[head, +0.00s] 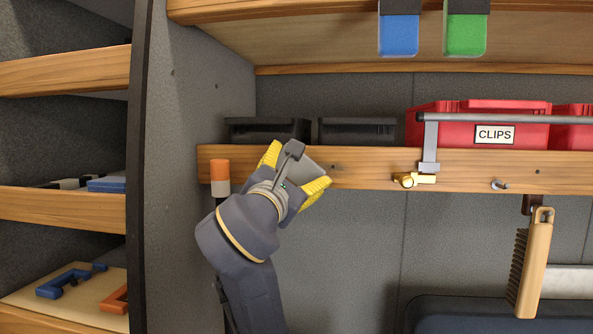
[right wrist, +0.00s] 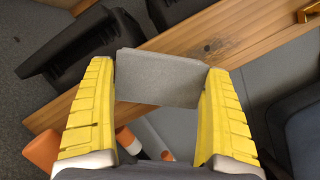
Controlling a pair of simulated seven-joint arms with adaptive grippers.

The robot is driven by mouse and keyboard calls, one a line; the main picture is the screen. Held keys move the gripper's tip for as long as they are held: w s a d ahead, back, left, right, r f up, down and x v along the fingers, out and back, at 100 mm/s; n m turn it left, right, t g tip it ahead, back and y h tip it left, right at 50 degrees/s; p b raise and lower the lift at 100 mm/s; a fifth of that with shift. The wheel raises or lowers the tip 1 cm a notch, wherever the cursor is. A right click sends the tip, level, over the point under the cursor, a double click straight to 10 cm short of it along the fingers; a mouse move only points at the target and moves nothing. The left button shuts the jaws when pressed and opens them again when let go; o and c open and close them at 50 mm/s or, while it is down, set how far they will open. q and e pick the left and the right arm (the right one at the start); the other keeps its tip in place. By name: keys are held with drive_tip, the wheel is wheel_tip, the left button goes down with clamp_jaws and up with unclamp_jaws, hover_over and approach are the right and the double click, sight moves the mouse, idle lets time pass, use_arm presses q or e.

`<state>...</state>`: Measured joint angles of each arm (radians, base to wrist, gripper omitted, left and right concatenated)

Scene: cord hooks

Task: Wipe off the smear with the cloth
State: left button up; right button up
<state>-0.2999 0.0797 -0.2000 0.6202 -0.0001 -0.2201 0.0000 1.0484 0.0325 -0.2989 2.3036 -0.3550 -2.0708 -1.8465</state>
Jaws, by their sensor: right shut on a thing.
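My right gripper (head: 297,168) is in front of the left part of the wooden shelf edge. It is shut on a grey cloth (right wrist: 160,80), which spans between the yellow fingers in the right wrist view. A corner of the cloth (head: 313,164) also shows in the head view. A dark smear (right wrist: 224,48) lies on the wooden shelf edge, just beyond the cloth's far right corner in the right wrist view. In the head view a small part of the smear (head: 336,168) shows right of the gripper. I cannot tell whether the cloth touches the wood. My left gripper is not in view.
Black bins (head: 357,131) and a red bin labelled CLIPS (head: 475,125) stand on the shelf (head: 455,168). A grey rail with a brass fitting (head: 414,180) and a hook (head: 499,185) are to the right. A brush (head: 532,265) hangs lower right. An orange-and-white item (head: 220,178) is left of my gripper.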

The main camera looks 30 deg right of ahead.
sight(277, 169)
drive_tip(key=shift+d, duration=0.15)
drive_tip(key=shift+s+d, duration=1.3)
drive_tip(key=shift+d, duration=0.15)
drive_tip(key=shift+s+d, duration=1.25)
drive_tip(key=shift+d, duration=0.2)
drive_tip(key=shift+w, duration=0.1)
drive_tip(key=shift+w+a, duration=0.6)
drive_tip(key=shift+a, duration=0.2)
drive_tip(key=shift+w+a, duration=0.6)
drive_tip(key=shift+a, duration=0.2)
drive_tip(key=shift+w, duration=0.1)
drive_tip(key=shift+w+a, duration=1.3)
drive_tip(key=shift+a, duration=0.15)
drive_tip(key=shift+w+a, duration=1.3)
drive_tip(key=shift+a, duration=0.15)
drive_tip(key=shift+s+a, duration=2)
drive_tip(key=shift+s, duration=0.25)
